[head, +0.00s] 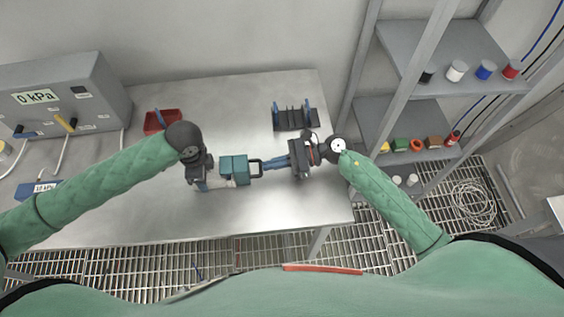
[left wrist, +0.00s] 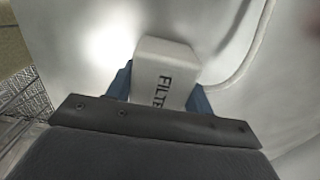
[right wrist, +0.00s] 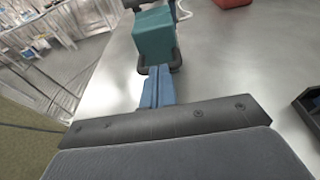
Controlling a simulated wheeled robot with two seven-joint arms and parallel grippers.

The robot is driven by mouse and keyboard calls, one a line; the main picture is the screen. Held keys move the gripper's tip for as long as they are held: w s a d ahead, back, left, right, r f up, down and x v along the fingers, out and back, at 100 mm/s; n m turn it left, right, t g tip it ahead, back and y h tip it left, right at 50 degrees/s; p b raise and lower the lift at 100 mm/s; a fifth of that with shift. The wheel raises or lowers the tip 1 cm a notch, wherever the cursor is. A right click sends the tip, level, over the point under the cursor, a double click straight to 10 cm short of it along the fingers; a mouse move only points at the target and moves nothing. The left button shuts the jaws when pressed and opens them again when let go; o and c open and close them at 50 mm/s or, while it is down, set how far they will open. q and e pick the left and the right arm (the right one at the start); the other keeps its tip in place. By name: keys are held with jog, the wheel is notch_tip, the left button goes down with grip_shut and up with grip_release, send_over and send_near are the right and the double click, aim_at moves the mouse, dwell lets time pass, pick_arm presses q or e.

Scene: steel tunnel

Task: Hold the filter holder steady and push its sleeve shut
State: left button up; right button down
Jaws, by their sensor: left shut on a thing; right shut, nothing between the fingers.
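The filter holder lies across the middle of the steel table. Its white body, lettered "FILTE", shows in the left wrist view (left wrist: 165,68), between the blue fingers of my left gripper (head: 207,184). Its teal sleeve (head: 234,170) has a dark loop handle (head: 256,168) on its right end. The sleeve also shows in the right wrist view (right wrist: 154,36). My right gripper (head: 268,164) is shut and empty. Its blue fingertips (right wrist: 158,84) point at the loop handle and are at or very near it; I cannot tell whether they touch.
A grey gauge box reading 0 kPa (head: 58,96) stands at the back left. A red tray (head: 162,121) and a dark rack with blue ends (head: 294,117) stand at the back of the table (head: 232,103). Shelves with small coloured containers (head: 446,100) stand at the right.

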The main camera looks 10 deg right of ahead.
pick_arm(q)
jog(key=shift+s+d, duration=0.1)
jog(key=shift+d, duration=0.2)
pick_arm(e)
jog(key=shift+s+a, duration=0.15)
pick_arm(q)
jog(key=shift+a, duration=0.15)
pick_arm(e)
jog(key=v, duration=1.4)
jog(key=shift+w, duration=0.2)
pick_arm(q)
jog(key=o, duration=1.2)
jog(key=shift+c, duration=0.2)
